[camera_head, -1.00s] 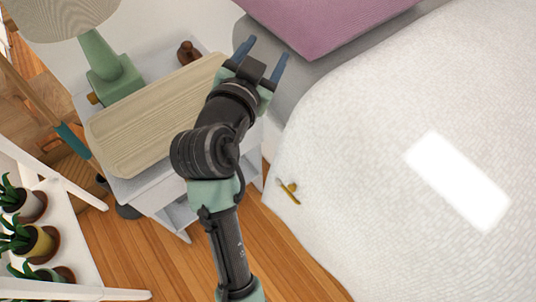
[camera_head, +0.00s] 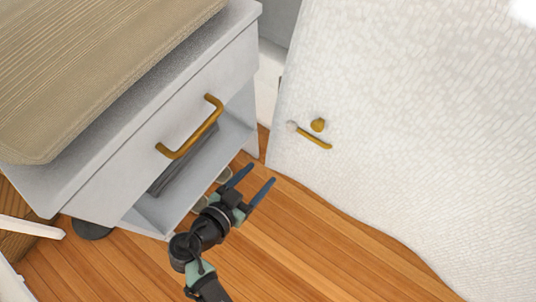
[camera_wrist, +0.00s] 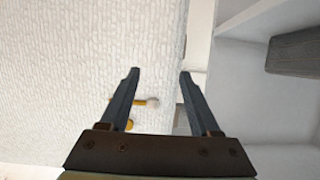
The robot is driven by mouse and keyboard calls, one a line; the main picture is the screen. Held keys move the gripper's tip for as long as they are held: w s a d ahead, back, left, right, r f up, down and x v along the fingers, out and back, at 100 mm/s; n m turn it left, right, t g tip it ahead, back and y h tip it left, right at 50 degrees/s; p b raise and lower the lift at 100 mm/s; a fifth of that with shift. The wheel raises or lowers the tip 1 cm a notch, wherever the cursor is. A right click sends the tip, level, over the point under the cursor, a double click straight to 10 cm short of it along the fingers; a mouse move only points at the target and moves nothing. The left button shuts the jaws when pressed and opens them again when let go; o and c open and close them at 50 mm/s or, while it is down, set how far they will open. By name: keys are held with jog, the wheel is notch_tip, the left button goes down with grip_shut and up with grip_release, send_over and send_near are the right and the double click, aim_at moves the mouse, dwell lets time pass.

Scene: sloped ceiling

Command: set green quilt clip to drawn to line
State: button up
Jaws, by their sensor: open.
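A thin gold bar with a whitish end (camera_head: 313,137) lies on the side of the white quilt (camera_head: 400,110), with a round gold knob (camera_head: 318,124) just above it. I see nothing clearly green on the quilt. My gripper (camera_head: 259,176) is open and empty, lower left of the bar, apart from it, with the wood floor behind it. In the wrist view the gold bar (camera_wrist: 147,102) shows between the fingers of my gripper (camera_wrist: 159,75), its whitish end towards the right. The gold knob (camera_wrist: 130,124) is partly hidden by the left finger.
A grey nightstand (camera_head: 125,160) stands at the left, with a gold drawer handle (camera_head: 190,128) and an open shelf holding a dark grey object (camera_head: 183,160). A ribbed beige board (camera_head: 90,70) covers its top. The wood floor (camera_head: 300,240) is clear below the quilt's edge.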

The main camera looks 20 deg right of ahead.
aim_at(286, 149)
jog(key=b+x, duration=0.2)
jog(key=x, duration=0.2)
jog(key=b+x, duration=0.2)
jog(key=x, duration=0.2)
jog(key=b+x, duration=0.2)
jog(key=x, duration=0.3)
jog(key=shift+s+a+f, duration=0.1)
jog(key=shift+f, duration=0.2)
grip_shut()
dwell(0.9)
